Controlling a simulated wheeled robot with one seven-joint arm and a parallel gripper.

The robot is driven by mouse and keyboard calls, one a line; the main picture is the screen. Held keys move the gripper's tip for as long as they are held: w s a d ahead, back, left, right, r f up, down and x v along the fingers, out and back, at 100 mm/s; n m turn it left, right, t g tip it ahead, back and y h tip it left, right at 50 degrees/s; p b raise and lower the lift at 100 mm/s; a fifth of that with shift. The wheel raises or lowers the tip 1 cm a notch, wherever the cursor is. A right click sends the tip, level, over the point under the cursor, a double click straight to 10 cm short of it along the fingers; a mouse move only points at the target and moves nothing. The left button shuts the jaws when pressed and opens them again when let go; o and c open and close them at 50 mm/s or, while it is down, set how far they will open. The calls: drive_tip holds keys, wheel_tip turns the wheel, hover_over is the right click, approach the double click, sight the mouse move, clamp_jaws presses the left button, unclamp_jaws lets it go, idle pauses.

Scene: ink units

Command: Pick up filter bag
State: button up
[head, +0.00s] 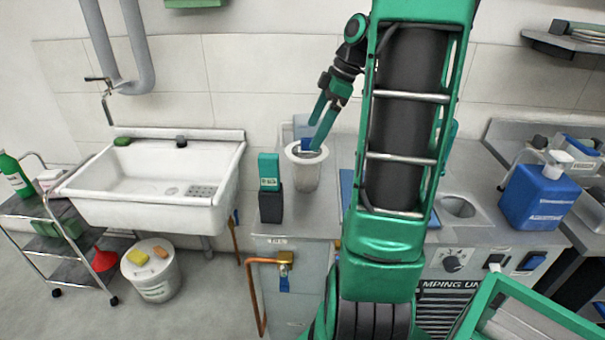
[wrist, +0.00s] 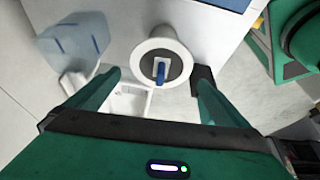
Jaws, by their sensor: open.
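The filter bag appears to be the white cylinder with a wide round rim (head: 308,174), standing upright on the grey counter. In the wrist view its white rim (wrist: 147,50) surrounds a grey centre with a blue handle (wrist: 160,72) across it. My gripper (head: 320,130) is open, pointing down just above the rim. In the wrist view the two fingers of my gripper (wrist: 156,82) are spread to either side of the blue handle, with nothing between them gripped. From the head view I cannot tell whether the fingers touch the handle.
A green and black device (head: 270,188) stands close on the left of the bag. A translucent bluish container (wrist: 76,40) shows in the wrist view. A white sink (head: 150,205) is at the left, and a blue canister (head: 538,197) at the right.

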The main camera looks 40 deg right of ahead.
sight(309, 139)
drive_tip(key=shift+a+x, duration=0.15)
drive_tip(key=shift+x, duration=1.2)
drive_tip(key=shift+a+x, duration=0.1)
drive_tip(key=shift+x, duration=1.2)
drive_tip(key=shift+w+r, duration=0.1)
drive_tip(key=shift+w, duration=0.05)
drive_tip(key=shift+c, duration=0.3)
drive_tip(key=c, duration=1)
